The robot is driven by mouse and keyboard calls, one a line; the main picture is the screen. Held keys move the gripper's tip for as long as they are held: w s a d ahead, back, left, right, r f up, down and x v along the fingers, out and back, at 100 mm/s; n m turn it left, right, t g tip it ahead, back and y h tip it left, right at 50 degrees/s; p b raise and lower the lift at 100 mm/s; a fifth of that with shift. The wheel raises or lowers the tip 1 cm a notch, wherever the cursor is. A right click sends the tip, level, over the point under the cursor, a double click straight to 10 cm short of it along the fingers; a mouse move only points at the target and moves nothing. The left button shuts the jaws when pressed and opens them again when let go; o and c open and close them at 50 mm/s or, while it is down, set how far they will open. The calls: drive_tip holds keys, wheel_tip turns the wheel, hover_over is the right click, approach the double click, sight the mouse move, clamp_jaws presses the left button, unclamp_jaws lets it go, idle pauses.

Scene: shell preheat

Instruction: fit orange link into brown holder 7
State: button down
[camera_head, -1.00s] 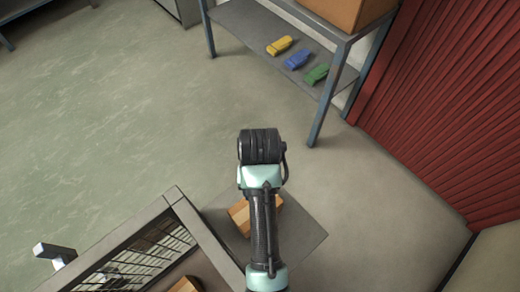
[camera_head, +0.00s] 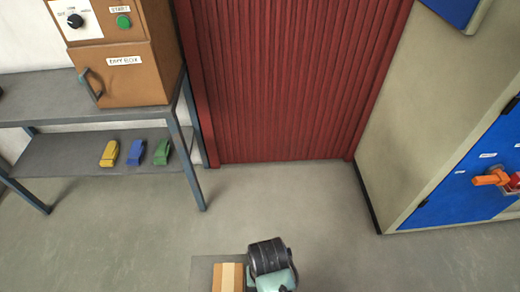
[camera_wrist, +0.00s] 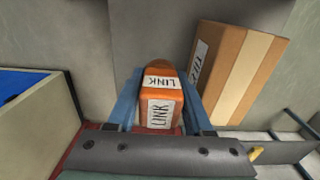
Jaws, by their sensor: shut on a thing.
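The orange link (camera_wrist: 160,106), a block with white LINK labels, sits between the two blue fingers of my gripper (camera_wrist: 161,88) in the wrist view. My gripper is shut on it. I cannot make out a brown holder marked 7 in either view.
A cardboard box (camera_head: 228,278) is close beside my arm; it also shows in the wrist view (camera_wrist: 246,70). A shelf (camera_head: 90,150) holds yellow, blue and green pieces. A red shutter (camera_head: 290,80) and a blue panel with an orange handle (camera_head: 488,179) stand beyond clear floor.

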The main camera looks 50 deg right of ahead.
drive_tip(key=shift+w+a+f, duration=0.1)
drive_tip(key=shift+f, duration=3.3)
drive_tip(key=shift+b, duration=0.3)
drive_tip(key=shift+f, duration=0.2)
drive_tip(key=shift+c, duration=1.5)
unclamp_jaws()
drive_tip(key=shift+r, duration=0.1)
wheel_tip(320, 180, up, 12)
drive_tip(key=shift+r+p, duration=0.1)
drive_tip(key=shift+p, duration=0.6)
